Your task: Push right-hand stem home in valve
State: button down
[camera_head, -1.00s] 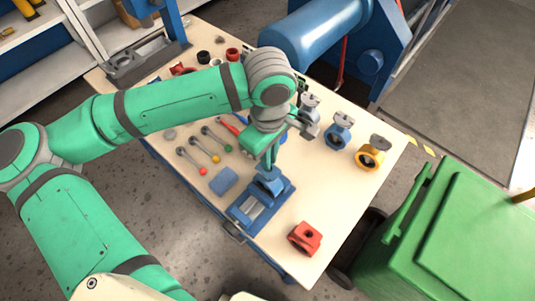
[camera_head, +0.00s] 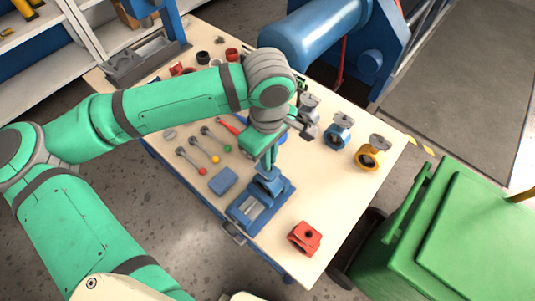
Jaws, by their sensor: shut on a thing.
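My gripper (camera_head: 267,160) points down above the blue vise (camera_head: 252,213) near the table's front edge. Its fingers are shut on a stem that they mostly hide, right over a blue valve body (camera_head: 268,184) clamped in the vise. How deep the stem sits in the valve cannot be seen. Several stems with coloured ball ends lie to the left, with a red ball (camera_head: 203,171), a yellow ball (camera_head: 215,159) and a green ball (camera_head: 227,148).
A red valve body (camera_head: 304,238) stands right of the vise. A blue valve (camera_head: 338,131) and a yellow valve (camera_head: 371,153) stand at the table's right side. A blue block (camera_head: 223,181) lies left of the vise. A green cart (camera_head: 460,235) stands beyond the right edge.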

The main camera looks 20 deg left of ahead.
jog(key=shift+w+f, duration=0.1)
jog(key=shift+f, duration=1)
dwell(0.7)
